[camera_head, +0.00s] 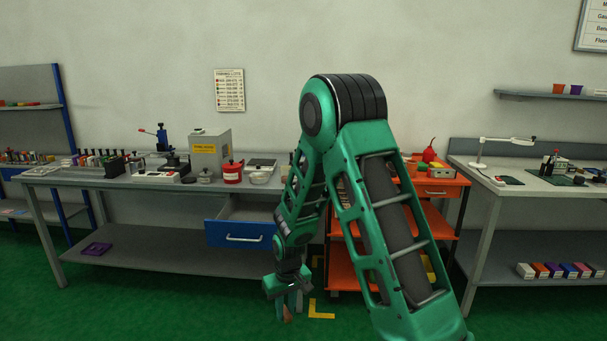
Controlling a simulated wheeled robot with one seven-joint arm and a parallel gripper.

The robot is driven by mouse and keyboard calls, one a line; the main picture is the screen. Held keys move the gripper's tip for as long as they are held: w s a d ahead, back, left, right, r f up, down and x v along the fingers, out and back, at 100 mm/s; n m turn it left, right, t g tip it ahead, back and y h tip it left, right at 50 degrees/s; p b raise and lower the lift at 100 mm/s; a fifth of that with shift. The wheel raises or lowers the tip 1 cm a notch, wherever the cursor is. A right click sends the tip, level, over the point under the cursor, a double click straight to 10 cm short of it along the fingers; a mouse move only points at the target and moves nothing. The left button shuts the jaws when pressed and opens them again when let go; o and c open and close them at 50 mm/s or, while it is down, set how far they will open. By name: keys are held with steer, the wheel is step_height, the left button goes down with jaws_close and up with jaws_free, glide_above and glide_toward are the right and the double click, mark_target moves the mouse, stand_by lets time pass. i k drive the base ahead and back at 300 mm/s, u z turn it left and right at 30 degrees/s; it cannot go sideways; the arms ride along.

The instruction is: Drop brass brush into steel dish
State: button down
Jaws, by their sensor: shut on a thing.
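My gripper (286,308) hangs low in front of the bench, pointing down over the green floor. It is shut on a small brownish thing that shows between and below the fingers. It looks like the brass brush (287,317), but most of it is hidden by the fingers. A small pale round dish (260,178), which looks like the steel dish, stands on the grey bench to the right of a red pot. It is above and behind my gripper, well apart from it. Whether anything lies in the dish is too small to tell.
The grey bench (100,181) holds a red pot (232,173), a grey box (211,152) and several small tools. A blue drawer (240,234) stands open below its top. An orange cart (437,189) is partly behind my arm. Another bench (540,196) stands at right.

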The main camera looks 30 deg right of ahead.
mark_target(262, 181)
steer(key=z, duration=0.4)
steer(key=i, duration=1)
steer(key=u, duration=0.05)
